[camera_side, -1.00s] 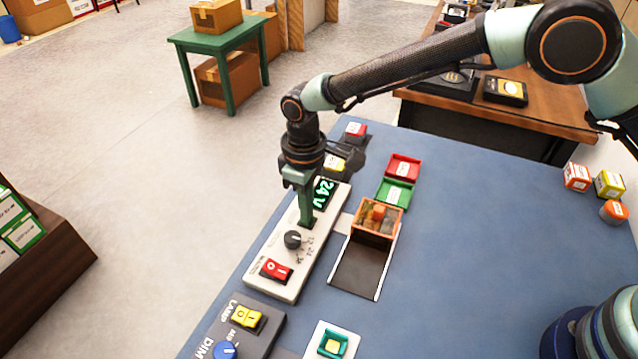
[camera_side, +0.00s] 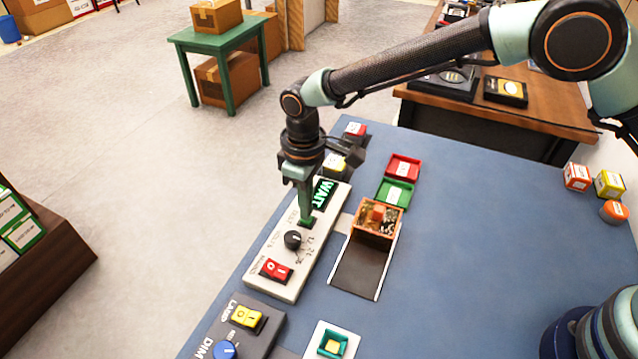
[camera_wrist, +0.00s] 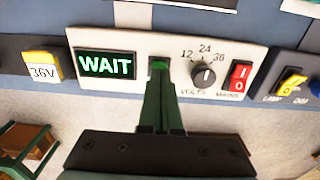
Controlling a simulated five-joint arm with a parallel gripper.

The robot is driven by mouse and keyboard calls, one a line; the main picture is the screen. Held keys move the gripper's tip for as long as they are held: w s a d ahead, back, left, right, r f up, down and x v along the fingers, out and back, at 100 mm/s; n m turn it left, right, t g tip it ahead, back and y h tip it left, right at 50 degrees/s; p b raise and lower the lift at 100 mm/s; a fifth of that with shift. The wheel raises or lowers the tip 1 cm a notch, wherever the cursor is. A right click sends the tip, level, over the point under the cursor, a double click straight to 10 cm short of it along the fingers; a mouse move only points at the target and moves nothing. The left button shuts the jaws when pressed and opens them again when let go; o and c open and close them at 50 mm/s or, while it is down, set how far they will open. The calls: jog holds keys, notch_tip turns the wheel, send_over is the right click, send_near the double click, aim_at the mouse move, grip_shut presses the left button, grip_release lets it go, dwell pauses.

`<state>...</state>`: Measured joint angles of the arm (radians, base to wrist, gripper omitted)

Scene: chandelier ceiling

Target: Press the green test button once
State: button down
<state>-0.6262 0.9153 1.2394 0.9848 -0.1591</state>
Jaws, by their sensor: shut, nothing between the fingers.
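The white panel (camera_side: 274,258) lies on the blue table with a dark display (camera_side: 324,194) that reads WAIT in green. The display also shows in the wrist view (camera_wrist: 106,64). My gripper (camera_side: 305,220) is shut and empty, pointing down at the panel between the display and the black volts knob (camera_side: 292,240). In the wrist view my gripper's green fingertips (camera_wrist: 159,68) cover the spot where the test button sits. The button is mostly hidden, and I cannot tell whether the tips touch it. A red mains switch (camera_side: 276,269) is beyond the knob.
An orange-rimmed box (camera_side: 377,235) with small parts stands at the end of a dark chute (camera_side: 362,268), right of the panel. Red (camera_side: 404,167) and green (camera_side: 394,192) trays lie behind it. A grey lamp panel (camera_side: 240,325) is in front.

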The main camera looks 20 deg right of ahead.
notch_tip(320, 180, up, 12)
jog(key=shift+w+a, duration=0.2)
dwell(0.6)
jog(key=s+d+r+m+t+y, duration=0.1)
jog(key=d+r+m, duration=0.1)
jog(key=d+r, duration=0.5)
jog(key=s+d+r+m+t, duration=0.2)
jog(key=d+r, duration=0.2)
jog(key=d, duration=0.7)
jog(key=s+d+f+m+t, duration=0.1)
jog(key=s+d+m, duration=0.1)
jog(key=s+d, duration=0.3)
jog(key=s+d+f+m+t+h, duration=0.1)
jog(key=s+d+m, duration=0.2)
jog(key=s+d, duration=0.3)
jog(key=shift+s+d+t, duration=0.2)
jog(key=shift+d+t, duration=0.1)
jog(key=shift+d, duration=0.75)
